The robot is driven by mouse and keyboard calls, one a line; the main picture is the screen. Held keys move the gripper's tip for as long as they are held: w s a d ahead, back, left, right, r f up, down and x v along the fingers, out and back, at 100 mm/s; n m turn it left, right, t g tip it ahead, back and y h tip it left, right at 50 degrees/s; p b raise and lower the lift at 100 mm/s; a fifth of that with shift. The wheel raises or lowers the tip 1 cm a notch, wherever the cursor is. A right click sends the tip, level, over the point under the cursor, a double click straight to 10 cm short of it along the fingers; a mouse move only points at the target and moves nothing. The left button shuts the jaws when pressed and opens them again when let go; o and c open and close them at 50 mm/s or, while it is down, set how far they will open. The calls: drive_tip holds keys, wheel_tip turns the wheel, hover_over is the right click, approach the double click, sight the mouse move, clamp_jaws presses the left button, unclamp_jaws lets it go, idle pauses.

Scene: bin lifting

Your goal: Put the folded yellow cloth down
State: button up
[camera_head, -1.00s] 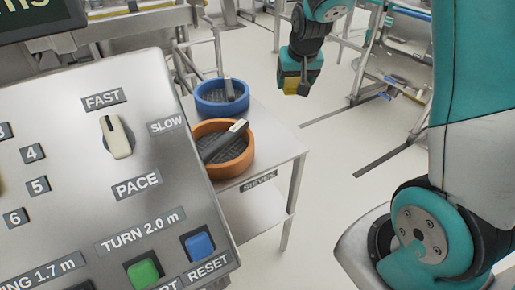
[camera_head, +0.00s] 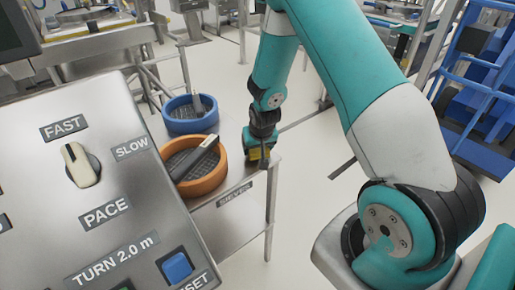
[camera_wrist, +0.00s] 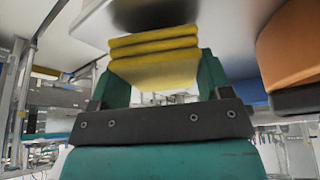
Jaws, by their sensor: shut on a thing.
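My gripper (camera_head: 258,152) is at the right end of the small table's top (camera_head: 226,192), to the right of the orange sieve. It points downward in the head view. The folded yellow cloth shows there as a small patch between the fingers. In the wrist view the cloth (camera_wrist: 155,58) is a stack of yellow layers, and both fingers are shut on its sides. The pale table surface (camera_wrist: 225,22) is close beyond it, with a dark patch by the cloth's far edge. I cannot tell whether the cloth touches the table.
An orange sieve (camera_head: 208,184) with a dark-handled tool stands left of my gripper; it also shows in the wrist view (camera_wrist: 292,45). A blue sieve (camera_head: 188,120) stands behind it. A control panel (camera_head: 115,130) fills the left foreground. Blue racking (camera_head: 480,110) stands far right.

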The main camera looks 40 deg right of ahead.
drive_tip(key=shift+f, duration=0.55)
drive_tip(key=shift+f, duration=0.1)
drive_tip(key=o, duration=0.9)
drive_tip(key=shift+r, duration=0.35)
drive_tip(key=v, duration=1.2)
drive_tip(key=s+a+r+n+g+y, duration=0.1)
drive_tip(key=s+a+r+n+y, duration=0.15)
drive_tip(key=s+a+r, duration=0.35)
drive_tip(key=s+a+r+n+y, duration=0.2)
drive_tip(key=a+r+n, duration=0.15)
drive_tip(key=a, duration=0.55)
drive_tip(key=s+a+r+n+g, duration=0.1)
drive_tip(key=s+a+r+n, duration=0.1)
drive_tip(key=s, duration=0.5)
drive_tip(key=s+a+r+n+g+y, duration=0.1)
drive_tip(key=s+a+r+n+g, duration=0.1)
drive_tip(key=s+a+r, duration=0.3)
drive_tip(key=s+n, duration=0.1)
drive_tip(key=s, duration=0.2)
